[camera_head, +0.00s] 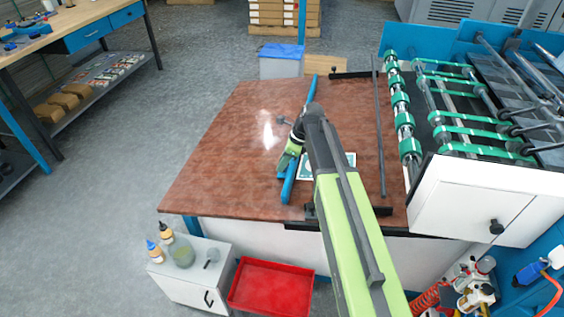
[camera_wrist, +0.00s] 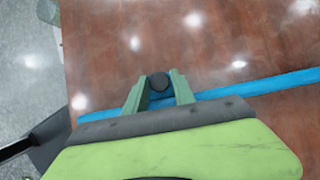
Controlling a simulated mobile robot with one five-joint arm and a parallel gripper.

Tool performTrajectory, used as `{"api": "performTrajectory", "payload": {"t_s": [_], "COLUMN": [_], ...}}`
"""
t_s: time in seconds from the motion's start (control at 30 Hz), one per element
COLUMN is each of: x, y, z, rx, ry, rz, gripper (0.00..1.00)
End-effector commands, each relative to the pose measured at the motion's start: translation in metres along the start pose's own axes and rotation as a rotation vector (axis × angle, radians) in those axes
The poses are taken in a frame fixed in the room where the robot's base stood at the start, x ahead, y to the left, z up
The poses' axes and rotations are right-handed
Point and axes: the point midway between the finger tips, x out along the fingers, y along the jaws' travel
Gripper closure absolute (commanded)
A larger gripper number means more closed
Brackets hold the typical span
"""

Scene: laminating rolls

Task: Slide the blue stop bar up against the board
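The blue stop bar (camera_head: 288,188) lies across the brown table top, running from the front edge toward the back. In the wrist view the bar (camera_wrist: 250,88) passes behind my gripper fingers. My gripper (camera_head: 286,162) is over the bar's front half. A white and green board (camera_head: 347,159) lies right of the bar, partly hidden by my arm.
A dark rail (camera_head: 379,140) and a machine with green rollers (camera_head: 455,100) stand to the right. The table top (camera_head: 225,150) is clear left of the bar. A red tray (camera_head: 270,288) and a white cabinet (camera_head: 190,285) with bottles are in front, below the table.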

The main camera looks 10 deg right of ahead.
Motion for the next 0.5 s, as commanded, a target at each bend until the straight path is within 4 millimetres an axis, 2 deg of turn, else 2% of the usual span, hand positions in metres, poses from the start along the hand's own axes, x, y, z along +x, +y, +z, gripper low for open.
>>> {"api": "performTrajectory", "payload": {"t_s": [0.03, 0.13, 0.5], "x": [0.0007, 0.0016, -0.0008], "y": [-0.0032, -0.0014, 0.0012], "z": [0.0015, 0.0039, 0.0063], "rx": [-0.002, -0.005, -0.006], "ry": [-0.001, -0.001, -0.002], "rz": [-0.009, -0.006, -0.001], "gripper": [0.65, 0.52, 0.51]}}
